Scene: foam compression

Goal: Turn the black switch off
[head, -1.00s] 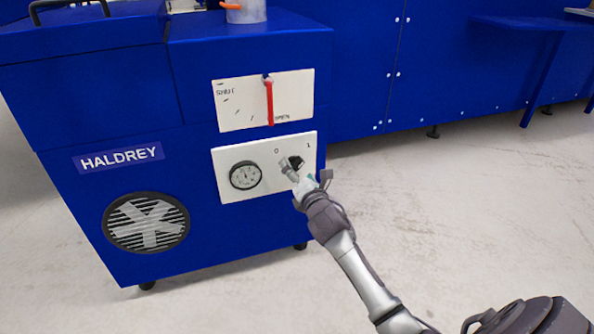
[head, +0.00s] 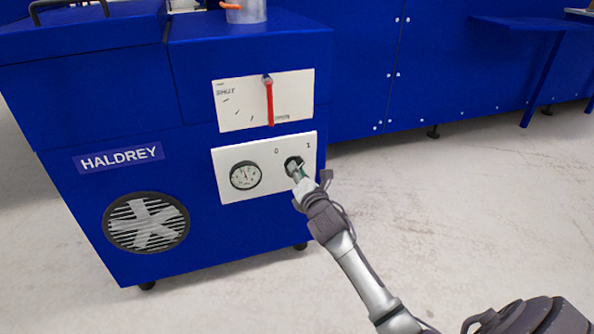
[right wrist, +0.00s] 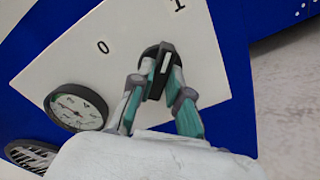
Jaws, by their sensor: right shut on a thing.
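The black switch (head: 291,160) is a round knob on the lower white panel (head: 226,190) of the blue machine, with "0" to its upper left and "1" to its upper right. In the right wrist view the switch (right wrist: 165,49) has a raised grip with a white mark, which points roughly toward the "1". My right gripper (head: 297,171) reaches the switch from the lower right. In the wrist view its fingers (right wrist: 156,82) are closed on both sides of the raised grip. They hide part of the knob in the head view. My left gripper is not in view.
A round gauge (head: 245,175) sits left of the switch on the same panel. Above is another white panel with a red lever (head: 270,103) hanging down toward its lower edge. A fan grille (head: 146,222) is lower left. The floor at right is clear.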

